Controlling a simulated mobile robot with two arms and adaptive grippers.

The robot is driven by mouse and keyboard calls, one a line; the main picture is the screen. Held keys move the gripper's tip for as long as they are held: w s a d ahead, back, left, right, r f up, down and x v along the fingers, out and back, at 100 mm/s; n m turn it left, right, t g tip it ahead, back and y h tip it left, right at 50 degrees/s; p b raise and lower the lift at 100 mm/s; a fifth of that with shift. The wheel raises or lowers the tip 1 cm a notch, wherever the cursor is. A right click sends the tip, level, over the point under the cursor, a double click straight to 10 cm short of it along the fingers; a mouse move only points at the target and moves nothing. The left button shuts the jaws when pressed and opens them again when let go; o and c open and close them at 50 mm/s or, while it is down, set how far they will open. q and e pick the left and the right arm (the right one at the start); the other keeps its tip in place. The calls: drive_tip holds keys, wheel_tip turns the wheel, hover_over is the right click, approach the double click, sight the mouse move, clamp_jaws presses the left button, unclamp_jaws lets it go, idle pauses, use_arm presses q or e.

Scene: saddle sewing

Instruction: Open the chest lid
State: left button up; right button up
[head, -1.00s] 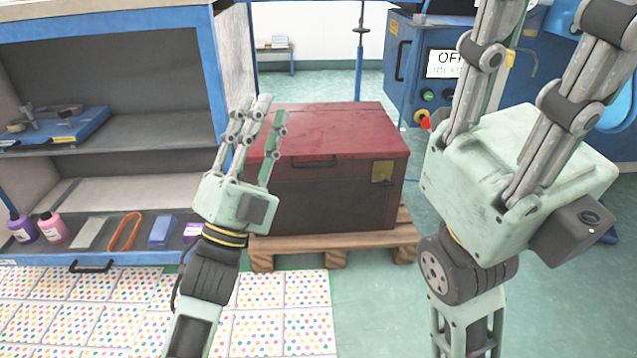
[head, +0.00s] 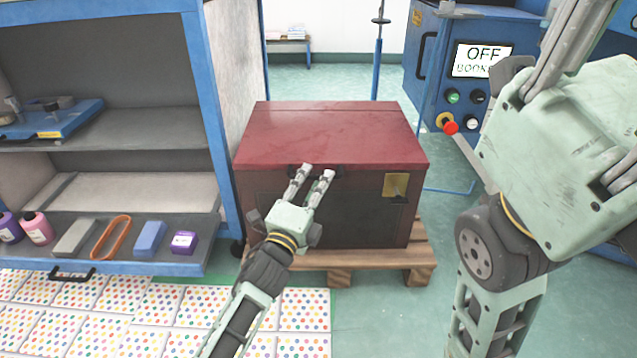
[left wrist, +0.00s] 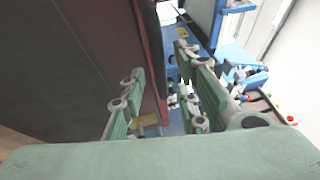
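The closed chest (head: 340,215) has a dark brown body and a red lid (head: 335,135). It stands on a wooden pallet (head: 385,262). A dark handle (head: 339,173) is on the lid's front edge, partly hidden by my left fingers. My left gripper (head: 317,172) is at the handle, its fingers spread apart. In the left wrist view the fingers (left wrist: 162,65) stand apart near the red lid edge (left wrist: 152,50); whether they touch the handle cannot be told. My right gripper is raised at the right, its fingertips out of frame.
An open shelf unit (head: 215,90) stands left of the chest, with bottles and small blocks on its lower shelf. A blue machine (head: 430,60) with an OFF screen stands at the back right. Dotted sheets (head: 100,310) cover the front left floor.

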use_arm(q)
drive_tip(key=shift+b+x, duration=0.35)
drive_tip(key=shift+x, duration=0.75)
drive_tip(key=shift+c, duration=0.5)
clamp_jaws()
